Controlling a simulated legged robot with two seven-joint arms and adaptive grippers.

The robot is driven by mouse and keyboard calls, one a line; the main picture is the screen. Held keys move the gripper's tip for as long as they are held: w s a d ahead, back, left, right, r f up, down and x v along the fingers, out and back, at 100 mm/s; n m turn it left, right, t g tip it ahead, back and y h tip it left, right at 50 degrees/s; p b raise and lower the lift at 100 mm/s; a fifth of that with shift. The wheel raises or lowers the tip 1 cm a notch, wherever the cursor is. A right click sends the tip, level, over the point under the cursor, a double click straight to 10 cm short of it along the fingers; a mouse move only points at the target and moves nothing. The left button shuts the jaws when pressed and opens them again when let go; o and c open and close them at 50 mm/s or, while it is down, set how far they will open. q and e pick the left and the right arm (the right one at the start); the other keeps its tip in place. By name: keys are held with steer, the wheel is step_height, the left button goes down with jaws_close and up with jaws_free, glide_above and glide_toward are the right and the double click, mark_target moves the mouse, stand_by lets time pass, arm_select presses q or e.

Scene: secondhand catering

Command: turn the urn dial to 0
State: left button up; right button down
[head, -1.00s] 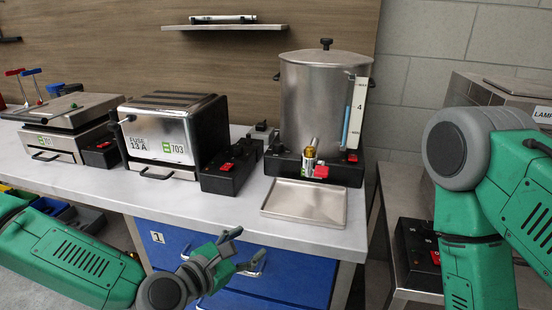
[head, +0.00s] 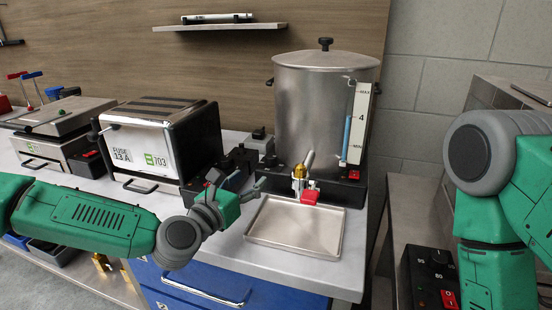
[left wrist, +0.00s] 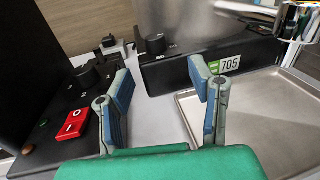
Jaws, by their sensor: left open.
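The steel urn (head: 315,110) stands on a black base at the back right of the counter. Its dial (left wrist: 155,43) is a black knob on the base's front face in the left wrist view, with a small "80" printed below it; its pointer cannot be read. A "705" label (left wrist: 230,65) sits to its right. My left gripper (head: 246,186) is open and empty, in front of the base's left end and left of the drip tray. In the left wrist view its spread fingers (left wrist: 162,84) frame the dial from a short distance, apart from it. My right gripper is out of view.
The toaster's control box (left wrist: 85,100), with its own knob and red switch (left wrist: 72,124), stands close to the left finger. The drip tray (head: 297,226) lies to the right. The urn's tap (head: 303,178) has a red part. The toaster (head: 160,140) stands further left.

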mark_target(267, 161)
arm_select(q)
steer(key=w, duration=0.3)
steer(key=w+d, duration=0.1)
steer(key=w, duration=0.2)
steer(key=shift+w+d+f, duration=0.1)
steer(key=shift+w+d, duration=0.1)
steer(key=shift+w, duration=0.1)
steer(key=w+d, duration=0.1)
steer(key=d, duration=0.1)
steer(key=w+d, duration=0.2)
steer(key=shift+w, duration=0.1)
steer(key=shift+w+a, duration=0.1)
steer(key=shift+a, duration=0.6)
steer(key=shift+c, duration=0.5)
steer(key=shift+a, duration=0.1)
jaws_close()
steer(key=shift+d, duration=0.4)
